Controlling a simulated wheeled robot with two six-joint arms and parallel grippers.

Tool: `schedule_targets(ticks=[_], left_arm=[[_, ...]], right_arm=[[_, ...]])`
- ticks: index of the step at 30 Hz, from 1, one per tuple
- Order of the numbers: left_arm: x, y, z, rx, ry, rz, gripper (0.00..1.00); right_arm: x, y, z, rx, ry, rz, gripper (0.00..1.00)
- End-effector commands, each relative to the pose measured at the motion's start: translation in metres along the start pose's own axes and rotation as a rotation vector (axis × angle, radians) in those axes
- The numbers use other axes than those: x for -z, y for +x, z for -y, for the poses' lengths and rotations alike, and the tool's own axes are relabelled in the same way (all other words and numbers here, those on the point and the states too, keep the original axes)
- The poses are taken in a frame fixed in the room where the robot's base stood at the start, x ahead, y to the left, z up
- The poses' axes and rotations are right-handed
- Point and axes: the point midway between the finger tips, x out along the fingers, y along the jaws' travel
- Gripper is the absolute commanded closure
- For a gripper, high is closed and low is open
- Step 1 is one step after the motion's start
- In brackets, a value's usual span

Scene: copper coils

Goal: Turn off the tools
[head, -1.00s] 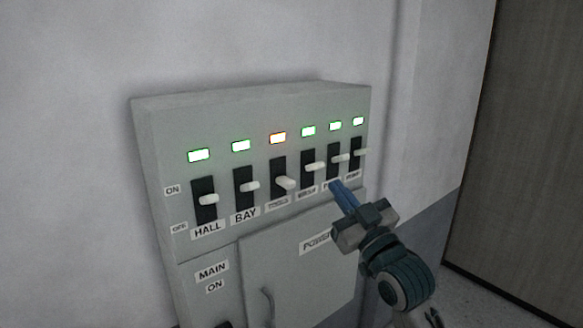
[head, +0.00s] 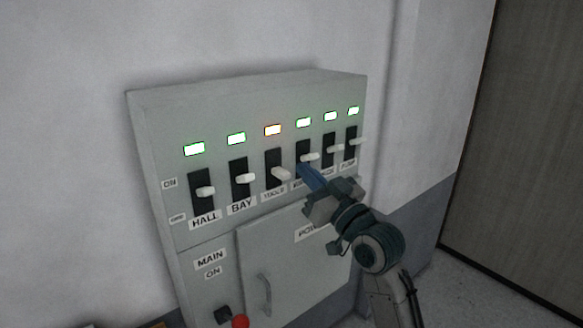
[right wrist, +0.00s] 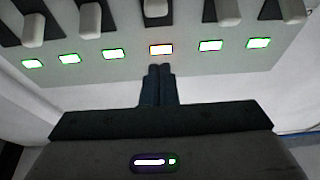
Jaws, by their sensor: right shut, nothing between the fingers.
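The TOOLS switch (head: 281,174) is a pale lever in a black slot, third from the left in the head view, with a small, hard-to-read label below. The lamp above it (head: 272,130) is lit orange. Its lever sits slightly lower in its slot than its neighbours. My right gripper (head: 304,168) is shut and empty, its blue fingers just right of the TOOLS lever; contact is not clear. In the right wrist view the fingers (right wrist: 158,72) point at the orange lamp (right wrist: 161,50), with a lever (right wrist: 155,32) straight beyond. My left gripper is out of view.
The grey panel (head: 150,125) carries other levers, HALL (head: 205,191), BAY (head: 245,179) and several to the right, all under green lamps. Below are a door with a handle (head: 264,295), a MAIN ON label (head: 210,259) and a red knob (head: 240,321).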

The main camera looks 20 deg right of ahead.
Motion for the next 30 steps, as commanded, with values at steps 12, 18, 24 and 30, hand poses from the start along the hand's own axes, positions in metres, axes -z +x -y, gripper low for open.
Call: schedule_targets(ticks=[12,18,24,30], left_arm=[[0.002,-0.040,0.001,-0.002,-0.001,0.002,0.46],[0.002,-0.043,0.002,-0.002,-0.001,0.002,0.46],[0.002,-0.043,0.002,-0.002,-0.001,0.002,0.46],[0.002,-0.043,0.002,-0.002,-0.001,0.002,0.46]], right_arm=[[-0.019,0.051,0.000,-0.001,0.002,0.005,1.00],[-0.035,0.045,0.000,0.000,-0.001,0.001,1.00],[-0.037,0.044,0.000,0.000,-0.001,-0.001,1.00],[-0.038,0.044,0.000,0.000,-0.001,-0.001,1.00]])
